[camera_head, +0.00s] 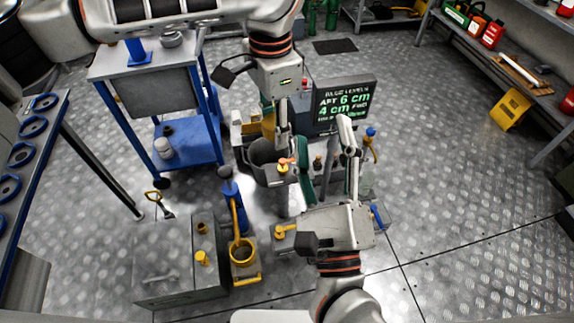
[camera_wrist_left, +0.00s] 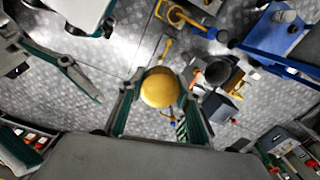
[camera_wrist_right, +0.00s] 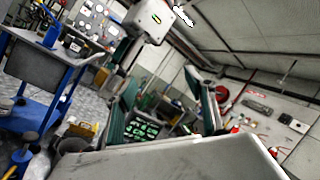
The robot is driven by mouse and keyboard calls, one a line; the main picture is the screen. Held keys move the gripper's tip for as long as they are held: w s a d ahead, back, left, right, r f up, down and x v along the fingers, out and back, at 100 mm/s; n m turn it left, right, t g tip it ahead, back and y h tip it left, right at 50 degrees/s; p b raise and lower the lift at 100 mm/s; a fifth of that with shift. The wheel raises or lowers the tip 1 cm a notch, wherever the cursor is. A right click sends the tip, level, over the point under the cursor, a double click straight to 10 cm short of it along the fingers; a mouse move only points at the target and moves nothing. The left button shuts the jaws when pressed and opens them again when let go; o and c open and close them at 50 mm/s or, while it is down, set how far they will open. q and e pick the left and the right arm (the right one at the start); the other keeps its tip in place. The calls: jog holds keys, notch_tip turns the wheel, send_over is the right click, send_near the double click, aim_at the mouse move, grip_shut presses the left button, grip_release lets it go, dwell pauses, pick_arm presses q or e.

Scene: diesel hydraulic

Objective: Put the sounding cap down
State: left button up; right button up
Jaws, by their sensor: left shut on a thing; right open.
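The sounding cap (camera_wrist_left: 158,90) looks like a round yellow knob in the left wrist view. It sits between the fingertips of my left gripper (camera_wrist_left: 158,100), which is shut on it. In the head view my left gripper (camera_head: 283,130) points down above the grey bucket-like container (camera_head: 262,160); the cap is hard to make out there. My right gripper (camera_head: 342,150) is open and empty, to the right of the left one. In the right wrist view its fingers are apart with nothing between them.
A display with bilge levels (camera_head: 343,103) stands behind the grippers. A grey box (camera_head: 180,265) with yellow fittings (camera_head: 202,258) and a yellow cup-like holder (camera_head: 243,252) are at the front left. A blue-framed trolley (camera_head: 160,90) stands at the back left.

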jog(key=m, duration=0.4)
jog(key=m+g+y, duration=0.2)
jog(key=m+g, duration=0.2)
jog(key=g, duration=0.1)
send_near(272, 123)
jog(key=x, duration=1)
jog(key=shift+r, duration=0.25)
jog(key=c, duration=1.2)
pick_arm(q)
jog(key=o, duration=1.1)
pick_arm(e)
jog(key=shift+o, duration=0.2)
